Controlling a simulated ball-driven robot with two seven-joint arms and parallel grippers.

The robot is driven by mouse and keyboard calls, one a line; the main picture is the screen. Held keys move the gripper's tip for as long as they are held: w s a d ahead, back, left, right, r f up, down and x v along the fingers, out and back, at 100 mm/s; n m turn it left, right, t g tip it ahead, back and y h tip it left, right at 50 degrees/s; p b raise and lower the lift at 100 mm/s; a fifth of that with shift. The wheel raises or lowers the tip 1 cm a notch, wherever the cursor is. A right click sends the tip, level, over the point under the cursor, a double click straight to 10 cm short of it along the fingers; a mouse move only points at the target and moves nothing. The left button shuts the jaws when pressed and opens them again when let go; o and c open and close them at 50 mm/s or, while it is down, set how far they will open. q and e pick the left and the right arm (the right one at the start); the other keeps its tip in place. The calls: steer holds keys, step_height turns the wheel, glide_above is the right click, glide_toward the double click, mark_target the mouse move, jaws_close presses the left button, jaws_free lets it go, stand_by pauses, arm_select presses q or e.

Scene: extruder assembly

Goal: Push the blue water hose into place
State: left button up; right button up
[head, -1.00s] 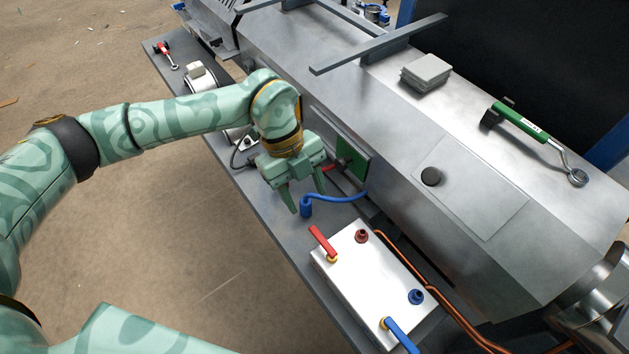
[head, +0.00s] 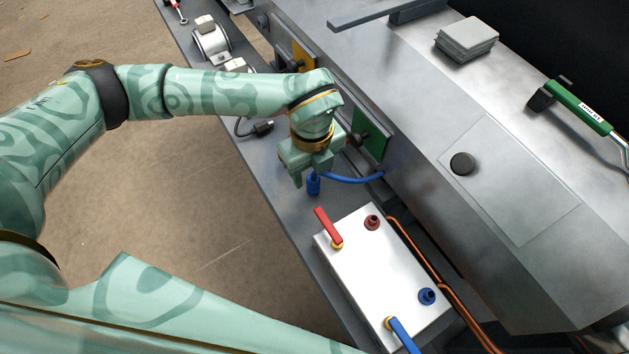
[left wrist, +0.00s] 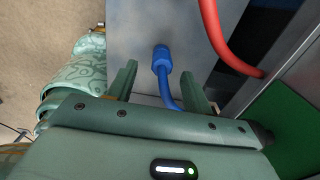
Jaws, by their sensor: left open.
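The blue water hose (head: 350,179) runs from the side of the metal machine and ends in a blue connector (head: 314,186). The connector hangs just below my left gripper (head: 307,180) in the head view. In the left wrist view the connector (left wrist: 161,60) shows between and slightly beyond the two spread fingers of the left gripper (left wrist: 160,82); neither finger visibly clamps it. A white box (head: 375,265) on the ledge carries a blue fitting (head: 427,296) and a dark red fitting (head: 373,223). The hose end is apart from the blue fitting. My right gripper is not in view.
A red-handled valve (head: 329,228) and a blue-handled valve (head: 404,336) sit on the white box. Copper pipes (head: 437,284) run beside it. A red hose (left wrist: 216,35) passes close by in the left wrist view. The large machine (head: 480,120) bounds the right.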

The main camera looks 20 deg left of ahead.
mark_target(313, 178)
arm_select(q)
steer(key=f+b, duration=0.1)
steer(key=f, duration=0.1)
steer(key=f+b, duration=0.1)
steer(key=f, duration=0.1)
steer(key=shift+w+f, duration=0.2)
steer(key=shift+f, duration=0.1)
steer(key=shift+r, duration=0.2)
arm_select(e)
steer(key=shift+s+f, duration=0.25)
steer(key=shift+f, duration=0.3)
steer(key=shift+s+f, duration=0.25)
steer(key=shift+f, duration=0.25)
arm_select(q)
steer(key=c, duration=1.1)
